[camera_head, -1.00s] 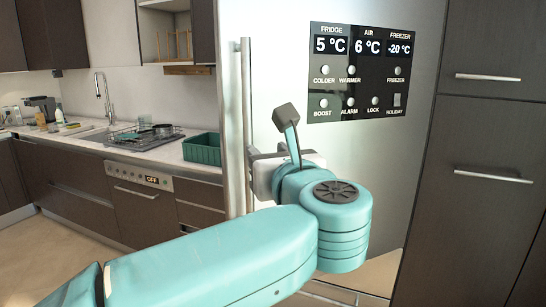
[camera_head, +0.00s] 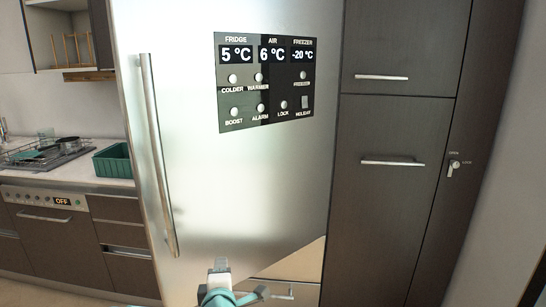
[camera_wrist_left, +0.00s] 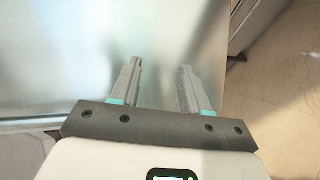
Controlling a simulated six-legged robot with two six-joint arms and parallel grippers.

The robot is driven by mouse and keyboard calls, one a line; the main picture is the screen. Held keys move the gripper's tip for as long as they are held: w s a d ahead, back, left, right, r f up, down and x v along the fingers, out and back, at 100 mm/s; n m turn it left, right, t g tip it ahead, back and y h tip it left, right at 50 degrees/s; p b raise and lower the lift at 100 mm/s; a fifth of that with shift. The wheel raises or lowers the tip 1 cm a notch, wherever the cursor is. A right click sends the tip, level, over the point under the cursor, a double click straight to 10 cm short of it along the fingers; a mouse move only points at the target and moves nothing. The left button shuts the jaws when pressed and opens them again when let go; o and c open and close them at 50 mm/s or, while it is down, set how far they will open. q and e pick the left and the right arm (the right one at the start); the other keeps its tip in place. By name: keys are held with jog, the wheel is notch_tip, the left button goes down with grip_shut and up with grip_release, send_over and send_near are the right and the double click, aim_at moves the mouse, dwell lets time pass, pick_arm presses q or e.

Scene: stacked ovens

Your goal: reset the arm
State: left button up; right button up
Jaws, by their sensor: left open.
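My left arm shows only as a small grey and teal part at the bottom edge of the head view, in front of the lower fridge door. In the left wrist view my left gripper (camera_wrist_left: 160,68) has its two fingers apart with nothing between them. Behind the fingers is a smooth metal surface, with pale floor to the right. The steel fridge (camera_head: 270,180) has its upper door shut, and its long vertical handle (camera_head: 160,150) is clear of the gripper. My right gripper is not in view.
A control panel (camera_head: 265,82) is on the fridge door. Dark cabinets (camera_head: 395,200) stand at the right, with a key lock (camera_head: 454,165) beside them. A counter at the left holds a green bin (camera_head: 112,162) and a dish rack (camera_head: 45,152). Pale floor (camera_wrist_left: 280,95) lies open.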

pick_arm(q)
jog(key=s+f+m+g+h+p, duration=0.1)
jog(key=s+f+m+g+h, duration=0.15)
jog(key=s+f+m, duration=0.55)
jog(key=s+f+m+g+h+p, duration=0.1)
jog(key=s+f+g, duration=0.25)
jog(key=f, duration=0.85)
jog(key=s+f+m+g+h+p, duration=0.1)
jog(key=s+f+m+g, duration=0.3)
jog(key=s, duration=0.7)
jog(key=s+f+m+g+h+p, duration=0.1)
jog(key=s+f+m+g, duration=0.3)
jog(key=s, duration=0.8)
jog(key=shift+s+d+f+m+h, duration=0.2)
jog(key=shift+d+f+m+h, duration=0.15)
jog(key=shift+f+h, duration=0.1)
jog(key=shift+w+a, duration=0.1)
jog(key=shift+w, duration=0.1)
